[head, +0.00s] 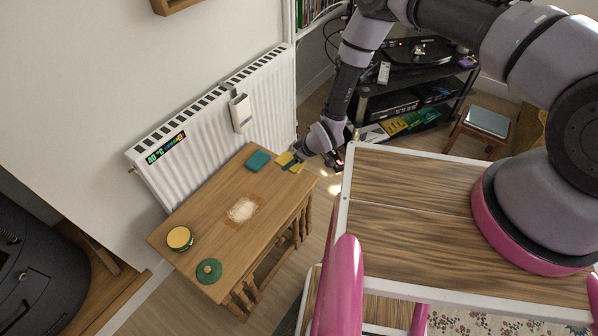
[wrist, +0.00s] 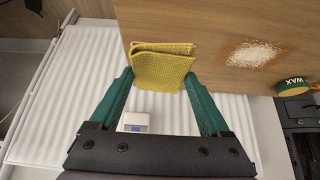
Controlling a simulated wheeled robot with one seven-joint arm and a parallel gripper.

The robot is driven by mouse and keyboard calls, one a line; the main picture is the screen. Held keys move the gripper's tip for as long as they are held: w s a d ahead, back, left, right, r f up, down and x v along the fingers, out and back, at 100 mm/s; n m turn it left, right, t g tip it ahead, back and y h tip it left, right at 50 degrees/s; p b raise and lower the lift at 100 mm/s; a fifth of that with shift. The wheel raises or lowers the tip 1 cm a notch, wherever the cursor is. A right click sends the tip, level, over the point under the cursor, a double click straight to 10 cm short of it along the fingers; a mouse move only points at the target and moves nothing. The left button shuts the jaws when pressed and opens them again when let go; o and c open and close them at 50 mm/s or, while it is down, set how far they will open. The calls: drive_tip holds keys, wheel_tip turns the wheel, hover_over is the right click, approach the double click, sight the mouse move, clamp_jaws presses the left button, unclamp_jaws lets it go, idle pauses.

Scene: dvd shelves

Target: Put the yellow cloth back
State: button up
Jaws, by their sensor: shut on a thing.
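The yellow cloth (wrist: 162,68) is folded and sits between the fingertips of my gripper (wrist: 162,80) in the wrist view. My gripper is shut on it, with one green finger at each side. In the head view the yellow cloth (head: 284,158) shows small at the far right corner of the wooden table (head: 207,207), with my gripper (head: 291,163) at it. I cannot tell whether the cloth touches the tabletop.
A teal folded piece (head: 258,161) lies left of the gripper. A pale patch (head: 242,209) marks the tabletop's middle. An open yellow tin (head: 180,238) and green lid (head: 209,271) are at the near end. A white radiator (head: 205,120) stands behind the table.

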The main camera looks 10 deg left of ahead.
sight(290, 179)
wheel_tip(290, 179, down, 9)
drive_tip(key=shift+f, duration=0.2)
idle(0.4)
drive_tip(key=o, duration=1.2)
drive_tip(key=shift+f, duration=0.15)
drive_tip(key=shift+c, duration=0.2)
drive_tip(key=v, duration=1.2)
